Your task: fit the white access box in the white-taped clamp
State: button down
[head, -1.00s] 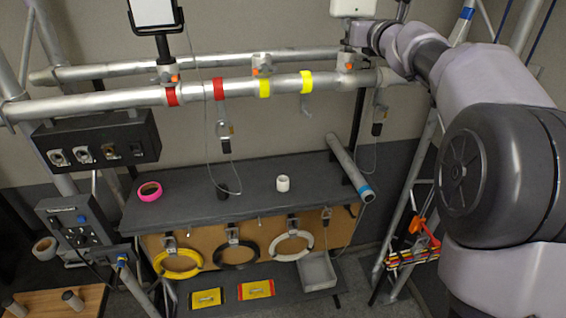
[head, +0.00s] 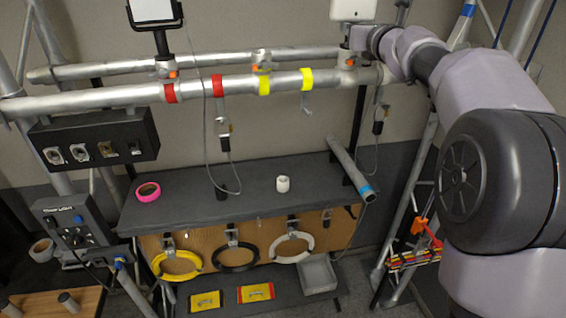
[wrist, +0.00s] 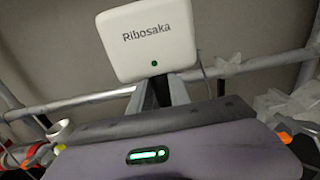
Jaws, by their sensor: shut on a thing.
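The white access box (head: 353,9) is at the top edge of the head view, partly cut off. In the wrist view the box (wrist: 150,40) is upright, marked "Ribosaka", with a small green light. My gripper (wrist: 163,92) is shut on its lower part; in the head view the gripper (head: 358,32) is small and partly hidden by my wrist. The box is in the air above the pipes. A clamp with an orange handle (head: 347,62) sits just below and left of my gripper. I cannot make out white tape on it.
The front pipe (head: 130,96) carries red and yellow tape bands. Another clamp (head: 262,58) stands near the yellow bands. Cables hang below the pipe (head: 223,145). A dark shelf (head: 240,195) lies beneath.

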jog(key=shift+f, duration=0.1)
jog(key=c, duration=1.1)
grip_release()
jog(key=shift+c, duration=0.2)
jog(key=s+d+b, duration=0.3)
jog(key=s+b, duration=0.1)
jog(key=s, duration=1.3)
jog(key=shift+b, duration=0.35)
jog(key=shift+s+d, duration=0.1)
